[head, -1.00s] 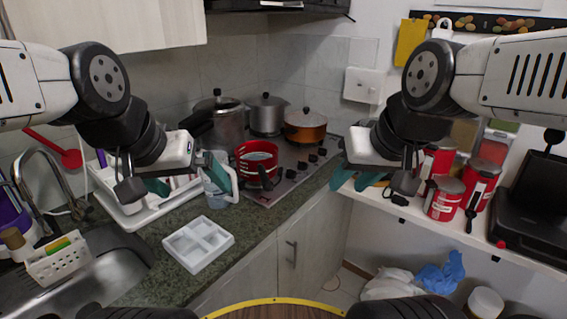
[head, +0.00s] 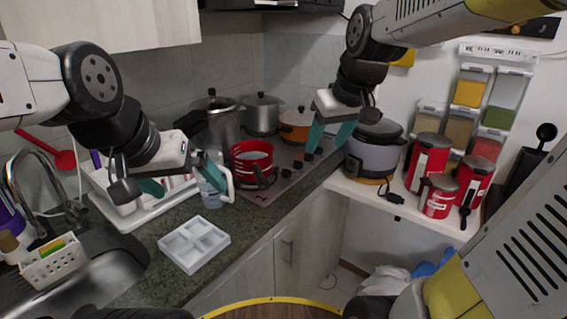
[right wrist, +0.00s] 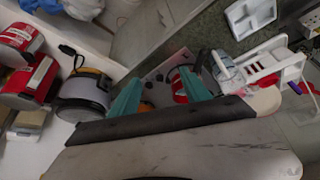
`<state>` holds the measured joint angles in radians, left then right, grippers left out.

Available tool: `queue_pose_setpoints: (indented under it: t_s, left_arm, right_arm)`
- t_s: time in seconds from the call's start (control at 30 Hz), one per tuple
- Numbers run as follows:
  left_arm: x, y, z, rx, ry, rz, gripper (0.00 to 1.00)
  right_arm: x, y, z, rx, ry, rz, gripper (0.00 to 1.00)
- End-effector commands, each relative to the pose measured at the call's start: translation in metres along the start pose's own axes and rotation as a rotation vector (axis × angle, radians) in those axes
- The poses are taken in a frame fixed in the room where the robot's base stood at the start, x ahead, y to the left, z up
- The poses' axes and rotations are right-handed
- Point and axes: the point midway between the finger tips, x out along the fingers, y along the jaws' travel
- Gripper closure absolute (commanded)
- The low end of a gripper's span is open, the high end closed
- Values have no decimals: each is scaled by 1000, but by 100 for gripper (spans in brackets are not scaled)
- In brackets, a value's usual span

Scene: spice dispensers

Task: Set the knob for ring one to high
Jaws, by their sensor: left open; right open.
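The stove top (head: 262,197) is set into the counter at the middle of the head view. Its small dark knobs (head: 298,164) run along its right edge. Some are hidden by my right gripper, and their settings are too small to read. My right gripper (head: 327,148) is open and empty, with teal fingers pointing down above the far end of the knob row. In the right wrist view its fingers (right wrist: 160,88) are spread, with part of the stove between them. My left gripper (head: 188,184) is open, over the dish rack and beside a clear jug.
A red pot (head: 252,158) stands at the stove's front, and an orange pot (head: 297,124) behind my right gripper. A grey cooker (head: 372,160) and red canisters (head: 428,157) fill the right shelf. A white tray (head: 194,244) lies on the counter.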

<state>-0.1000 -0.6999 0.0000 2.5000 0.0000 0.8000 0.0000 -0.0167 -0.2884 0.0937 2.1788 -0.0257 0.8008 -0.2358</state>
Motion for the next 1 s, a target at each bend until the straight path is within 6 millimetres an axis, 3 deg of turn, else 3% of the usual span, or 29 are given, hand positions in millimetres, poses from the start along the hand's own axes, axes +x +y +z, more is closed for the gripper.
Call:
queue_pose_setpoints:
  t_s: [0.03,0.2,0.5,0.7,1.0]
  left_arm:
    - [0,0,0,0,0,0,0]
    - [0,0,0,0,0,0,0]
    - [0,0,0,0,0,0,0]
    - [0,0,0,0,0,0,0]
    - [0,0,0,0,0,0,0]
  right_arm:
    - [15,5,-19,-40,-21,-7,45]
    - [66,19,-74,-179,-60,-41,45]
    - [188,40,-143,-382,-93,-145,45]
    - [254,51,-161,-459,-89,-205,45]
    - [291,52,-164,-489,-85,-228,45]
